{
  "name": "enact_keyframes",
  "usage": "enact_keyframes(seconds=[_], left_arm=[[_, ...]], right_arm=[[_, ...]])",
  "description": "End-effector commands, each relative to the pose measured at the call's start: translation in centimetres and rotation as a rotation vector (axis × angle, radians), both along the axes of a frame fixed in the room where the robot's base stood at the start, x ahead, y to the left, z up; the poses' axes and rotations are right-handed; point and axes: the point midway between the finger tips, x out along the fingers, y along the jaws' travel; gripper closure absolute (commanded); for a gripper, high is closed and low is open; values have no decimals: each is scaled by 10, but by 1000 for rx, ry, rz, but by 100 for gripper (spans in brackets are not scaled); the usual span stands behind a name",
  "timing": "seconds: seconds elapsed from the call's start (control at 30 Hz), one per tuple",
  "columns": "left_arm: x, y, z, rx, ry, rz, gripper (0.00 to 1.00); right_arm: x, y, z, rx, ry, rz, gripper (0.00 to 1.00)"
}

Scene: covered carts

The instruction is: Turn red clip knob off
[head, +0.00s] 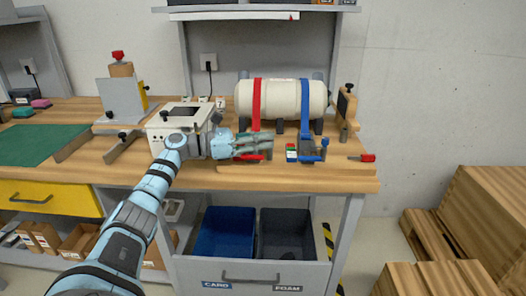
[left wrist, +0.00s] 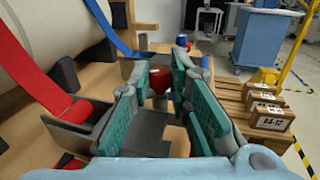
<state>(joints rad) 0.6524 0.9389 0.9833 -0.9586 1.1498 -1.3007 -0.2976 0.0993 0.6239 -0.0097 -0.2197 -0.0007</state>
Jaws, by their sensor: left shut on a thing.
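My left gripper (head: 270,145) reaches in front of the white cylinder at the lower end of the red strap (head: 256,100). In the left wrist view, its teal-padded fingers (left wrist: 162,78) are shut on the red knob (left wrist: 158,82), one finger on each side. The dark grey red-strap clip (left wrist: 150,128) lies below and between the fingers. In the head view the gripper hides the knob and most of this clip; a red part (head: 250,157) shows just below the fingers. How far the knob is turned cannot be told. My right gripper is not in view.
The white cylinder (head: 290,97) stands close behind the gripper. The blue-strap clip (head: 307,152) is just to the right, and a red-handled tool (head: 365,158) lies farther right. A white box fixture (head: 182,128) stands left. Open bins (head: 225,232) are below the bench edge.

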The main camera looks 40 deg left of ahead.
Motion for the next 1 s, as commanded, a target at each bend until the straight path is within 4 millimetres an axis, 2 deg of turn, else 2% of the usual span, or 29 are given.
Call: enact_keyframes(seconds=[0.4,0.43,0.53,0.83,0.93,1.0], left_arm=[[-1,0,-1,2,5,-6,100],[-1,0,-1,2,5,-6,78],[-1,0,-1,2,5,-6,62],[0,0,1,2,2,-7,62],[0,0,12,3,0,-7,62],[0,0,27,4,-2,-7,62]], right_arm=[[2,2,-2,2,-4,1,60],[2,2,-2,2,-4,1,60],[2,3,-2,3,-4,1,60],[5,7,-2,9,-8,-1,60],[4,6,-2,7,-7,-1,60],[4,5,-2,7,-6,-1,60]])
